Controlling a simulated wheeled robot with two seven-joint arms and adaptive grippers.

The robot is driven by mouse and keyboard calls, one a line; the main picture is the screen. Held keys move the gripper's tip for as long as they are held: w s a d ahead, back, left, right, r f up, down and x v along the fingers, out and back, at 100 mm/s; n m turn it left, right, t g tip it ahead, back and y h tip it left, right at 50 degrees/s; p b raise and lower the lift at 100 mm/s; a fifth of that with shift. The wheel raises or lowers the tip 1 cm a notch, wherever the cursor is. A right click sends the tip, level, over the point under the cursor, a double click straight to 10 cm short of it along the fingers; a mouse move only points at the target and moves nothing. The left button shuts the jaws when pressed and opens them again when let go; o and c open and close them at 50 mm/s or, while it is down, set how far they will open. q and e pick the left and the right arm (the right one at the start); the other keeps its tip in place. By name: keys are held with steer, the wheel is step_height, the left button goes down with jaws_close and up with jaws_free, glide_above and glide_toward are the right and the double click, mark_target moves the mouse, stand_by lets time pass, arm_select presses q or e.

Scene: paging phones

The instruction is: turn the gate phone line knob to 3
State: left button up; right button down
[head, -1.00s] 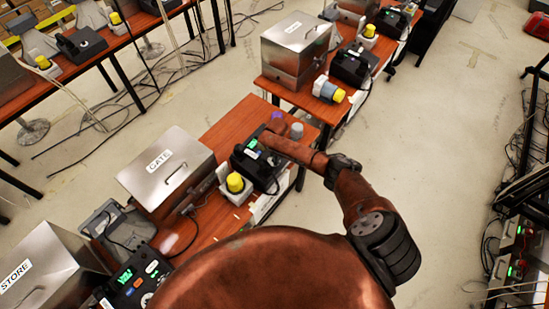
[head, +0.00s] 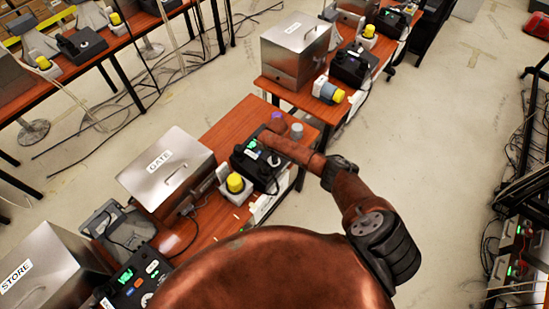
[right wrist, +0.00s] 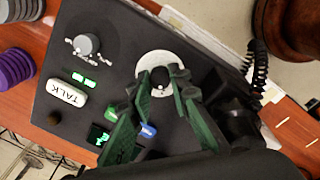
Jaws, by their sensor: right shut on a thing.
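The gate phone is a black desk unit (head: 258,163) on the wooden table, beside the steel box labelled GATE (head: 166,171). In the right wrist view the phone (right wrist: 120,25) shows a white dial plate (right wrist: 159,60) around a dark knob. My right gripper (right wrist: 162,82) has its green fingers on either side of this knob, shut on it. The fingers hide part of the knob, and I cannot read its setting. A small green display (right wrist: 99,134) is partly covered by a finger. My left gripper is not in view.
On the phone are a grey knob (right wrist: 86,44), a white TALK button (right wrist: 67,93) and a blue button (right wrist: 147,130). A yellow-topped white device (head: 235,184) stands close to the phone. Grey discs (right wrist: 12,35) and purple discs (right wrist: 14,68) lie beyond its edge.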

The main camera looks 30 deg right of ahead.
steer(key=m+p, duration=0.1)
steer(key=m, duration=0.6)
steer(key=shift+y, duration=0.3)
steer(key=m+p, duration=0.1)
steer(key=m, duration=0.2)
steer(key=shift+m, duration=0.3)
steer(key=shift+m+y+p, duration=0.3)
steer(key=shift+m+p, duration=0.05)
steer(key=shift+m, duration=1.25)
steer(key=c, duration=1.8)
jaws_free()
steer(key=shift+d, duration=0.1)
step_height(320, 180, up, 12)
steer(key=d, duration=0.1)
steer(key=shift+s, duration=0.3)
